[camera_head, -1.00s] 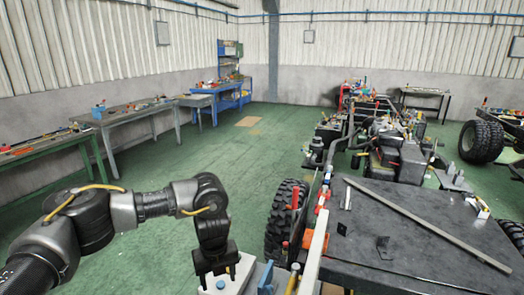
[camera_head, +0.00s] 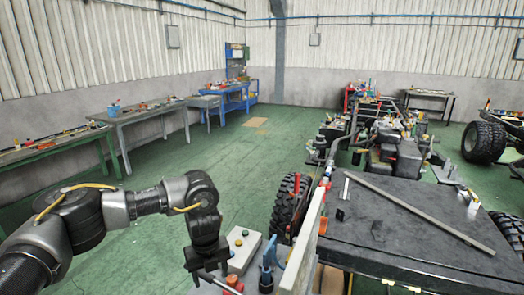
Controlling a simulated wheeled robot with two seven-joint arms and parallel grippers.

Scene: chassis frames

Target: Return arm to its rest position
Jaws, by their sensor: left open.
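My left arm (camera_head: 80,222) comes in from the lower left, bent at the elbow, with its wrist pointing down. My left gripper (camera_head: 208,270) hangs at the end, low in the picture, and is open. It is above or beside a grey surface at the bottom edge that carries a pale box with buttons (camera_head: 243,248). I see nothing held between its fingers, though the tips are partly hard to make out. My right arm and gripper are not in view.
A chassis with a dark flat top (camera_head: 400,235) and a long bar (camera_head: 420,213) stands at the right. A black tyre (camera_head: 290,205) is beside it. A blue clamp-like tool (camera_head: 268,262) is near the gripper. Workbenches (camera_head: 150,115) line the left wall. Green floor (camera_head: 190,160) between is clear.

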